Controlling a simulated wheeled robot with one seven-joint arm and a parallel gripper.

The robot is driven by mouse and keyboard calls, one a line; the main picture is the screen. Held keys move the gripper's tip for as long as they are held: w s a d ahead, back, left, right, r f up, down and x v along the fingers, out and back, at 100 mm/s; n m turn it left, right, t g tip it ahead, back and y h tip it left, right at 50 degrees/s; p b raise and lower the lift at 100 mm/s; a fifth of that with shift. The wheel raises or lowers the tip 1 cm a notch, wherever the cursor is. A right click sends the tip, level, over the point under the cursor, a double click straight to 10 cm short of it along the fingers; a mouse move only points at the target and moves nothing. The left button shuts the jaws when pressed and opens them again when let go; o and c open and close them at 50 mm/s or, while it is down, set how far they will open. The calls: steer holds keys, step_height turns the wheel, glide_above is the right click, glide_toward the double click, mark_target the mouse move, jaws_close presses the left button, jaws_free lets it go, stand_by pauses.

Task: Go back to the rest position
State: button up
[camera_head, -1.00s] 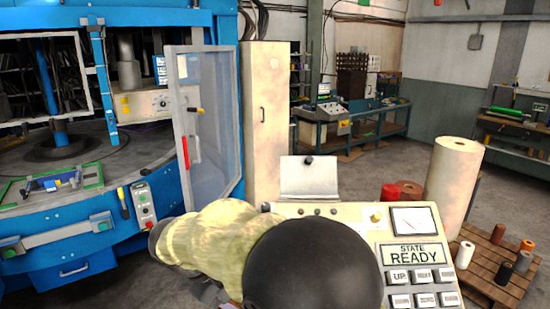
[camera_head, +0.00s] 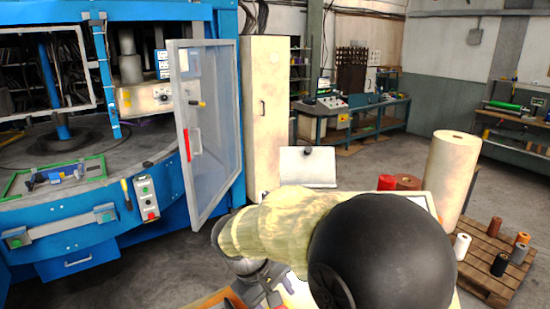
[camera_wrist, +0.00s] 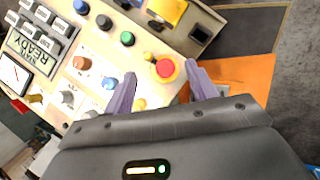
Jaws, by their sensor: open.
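My gripper (camera_wrist: 162,82) is open in the wrist view, its two purple fingers apart with nothing held between them. It hangs over the pale control console (camera_wrist: 105,42), near a red mushroom button (camera_wrist: 165,68) on a yellow base. Whether the fingers touch the panel cannot be told. In the head view my gripper (camera_head: 268,290) shows partly at the bottom, below my pale arm and large black joint. My arm hides most of the console there.
A blue machine (camera_head: 75,215) with an open clear door (camera_head: 208,130) stands at left, near my arm. A tall cabinet (camera_head: 265,115) is behind. A large roll (camera_head: 448,180) and a pallet (camera_head: 490,265) with small spools are at right. Grey floor lies between.

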steer(key=s+d+f+m+y, duration=0.2)
steer(key=s+d+f+m, duration=0.1)
steer(key=d, duration=0.4)
steer(key=s+d+f+m+t+y, duration=0.1)
steer(key=s+d+f+m+y, duration=0.1)
steer(key=d, duration=0.6)
steer(key=s+f+m, duration=0.1)
steer(key=s+m, duration=0.1)
steer(key=m, duration=0.1)
steer(key=shift+s+d, duration=0.15)
steer(key=shift+s, duration=0.15)
stand_by(0.9)
steer(key=shift+c, duration=0.3)
steer(key=c, duration=0.3)
steer(key=shift+c, duration=0.5)
